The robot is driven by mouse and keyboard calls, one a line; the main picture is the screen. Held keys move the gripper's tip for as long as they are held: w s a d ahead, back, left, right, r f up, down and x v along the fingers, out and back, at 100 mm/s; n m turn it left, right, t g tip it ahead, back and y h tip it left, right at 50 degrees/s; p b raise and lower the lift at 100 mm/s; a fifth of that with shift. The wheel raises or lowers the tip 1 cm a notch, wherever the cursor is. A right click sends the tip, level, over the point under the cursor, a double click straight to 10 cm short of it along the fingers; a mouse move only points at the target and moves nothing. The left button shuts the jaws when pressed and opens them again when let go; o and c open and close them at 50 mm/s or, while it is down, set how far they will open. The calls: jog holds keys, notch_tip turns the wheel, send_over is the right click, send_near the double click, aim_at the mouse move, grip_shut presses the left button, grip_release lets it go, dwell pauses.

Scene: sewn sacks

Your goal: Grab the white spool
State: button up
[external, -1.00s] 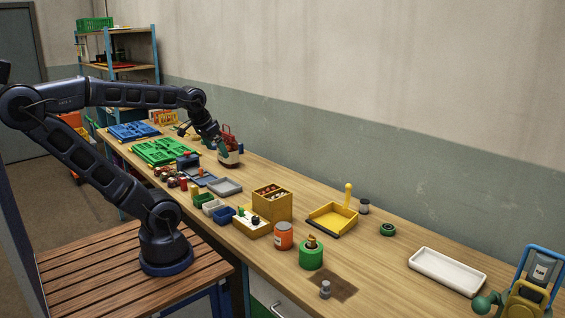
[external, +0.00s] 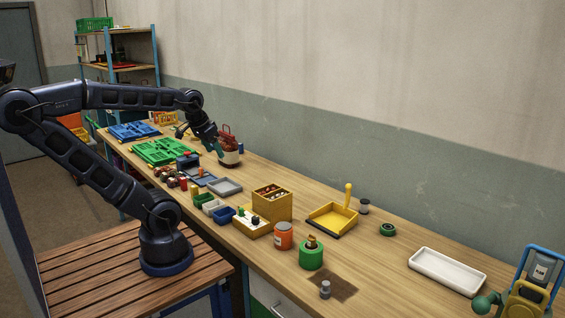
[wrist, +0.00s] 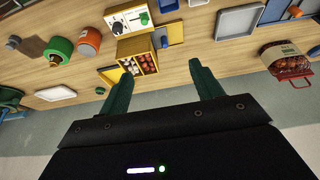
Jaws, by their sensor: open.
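I cannot clearly make out a white spool in either view. A small pale grey, knobbed cylinder (external: 325,289) stands on the bench near its front edge; it also shows at the upper left of the wrist view (wrist: 13,42). I cannot tell whether it is a spool. Several small coloured pieces (external: 171,178) stand in a cluster at the bench's front edge, too small to identify. In the wrist view both fingers of my gripper (wrist: 160,69) are spread with nothing between.
A yellow box (external: 272,203), an orange can (external: 284,236), a green can (external: 312,255), a yellow dustpan (external: 333,218) and a white tray (external: 447,272) stand along the bench.

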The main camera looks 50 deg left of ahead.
jog(key=shift+w, duration=0.1)
jog(key=w+d+r+m+g, duration=0.1)
jog(key=w+d+r+m, duration=0.15)
jog(key=w, duration=0.45)
jog(key=w+d+r+m, duration=0.2)
jog(key=w+r, duration=0.1)
jog(key=w, duration=0.5)
jog(key=m+g, duration=0.4)
jog(key=m, duration=0.8)
send_over(365, 201)
notch_tip(365, 201, down, 23)
jog(key=shift+w+f, duration=0.35)
jog(key=shift+f, duration=0.25)
jog(key=shift+s+a+f, duration=0.1)
jog(key=shift+s+f, duration=0.05)
jog(key=shift+f, duration=2.45)
jog(key=shift+s+f, duration=0.1)
jog(key=shift+f, duration=2.45)
jog(key=c, duration=1.1)
jog(key=shift+o, duration=0.2)
